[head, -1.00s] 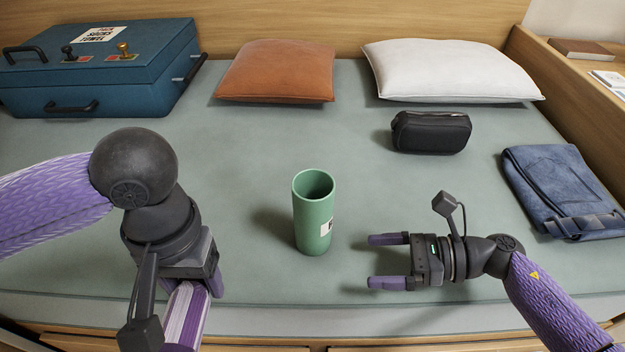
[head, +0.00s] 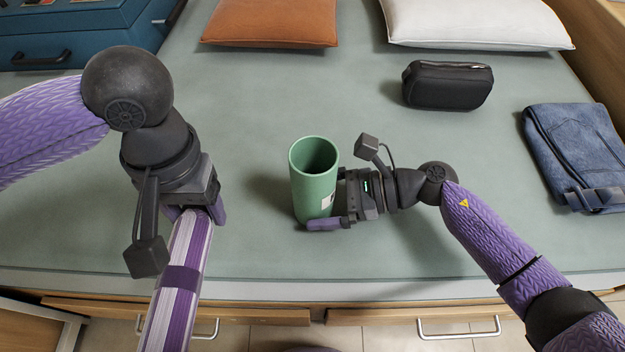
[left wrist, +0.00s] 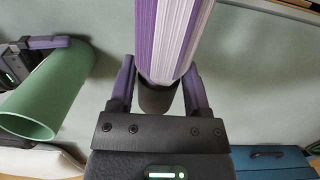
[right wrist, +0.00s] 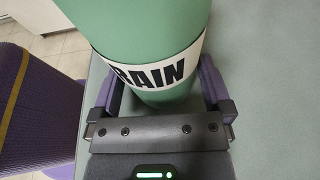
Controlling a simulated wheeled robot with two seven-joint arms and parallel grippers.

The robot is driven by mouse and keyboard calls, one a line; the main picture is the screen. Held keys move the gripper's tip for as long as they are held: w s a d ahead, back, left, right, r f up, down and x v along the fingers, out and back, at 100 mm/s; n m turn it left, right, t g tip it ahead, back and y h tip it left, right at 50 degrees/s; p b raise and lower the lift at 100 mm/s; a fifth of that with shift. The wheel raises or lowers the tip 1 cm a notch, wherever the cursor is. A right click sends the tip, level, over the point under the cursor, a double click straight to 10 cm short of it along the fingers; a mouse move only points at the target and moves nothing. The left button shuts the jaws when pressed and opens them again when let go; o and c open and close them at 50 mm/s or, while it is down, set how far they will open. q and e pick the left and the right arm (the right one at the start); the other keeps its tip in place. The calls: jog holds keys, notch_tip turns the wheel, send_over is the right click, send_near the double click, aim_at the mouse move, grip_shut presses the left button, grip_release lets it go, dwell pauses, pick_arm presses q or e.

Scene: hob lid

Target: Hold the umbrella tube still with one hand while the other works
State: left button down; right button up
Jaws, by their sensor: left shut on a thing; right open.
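The green umbrella tube (head: 314,182) stands upright on the bed, near its front edge. It has a white label reading "RAIN" in the right wrist view (right wrist: 165,62). My right gripper (head: 330,200) is open, with its fingers on either side of the tube's lower part; I cannot tell whether they touch it. My left gripper (head: 195,212) is shut on a purple-and-white striped folded umbrella (head: 182,270), left of the tube. The umbrella also shows between the fingers in the left wrist view (left wrist: 172,40). It hangs out past the bed's front edge.
A black pouch (head: 448,86) and folded jeans (head: 580,150) lie to the right. An orange pillow (head: 270,22), a white pillow (head: 475,22) and a blue case (head: 80,40) are at the back. The bed between tube and pillows is clear.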

jog(key=shift+a, duration=0.1)
dwell(0.7)
dwell(0.5)
jog(key=c, duration=0.8)
dwell(0.3)
jog(key=o, duration=0.8)
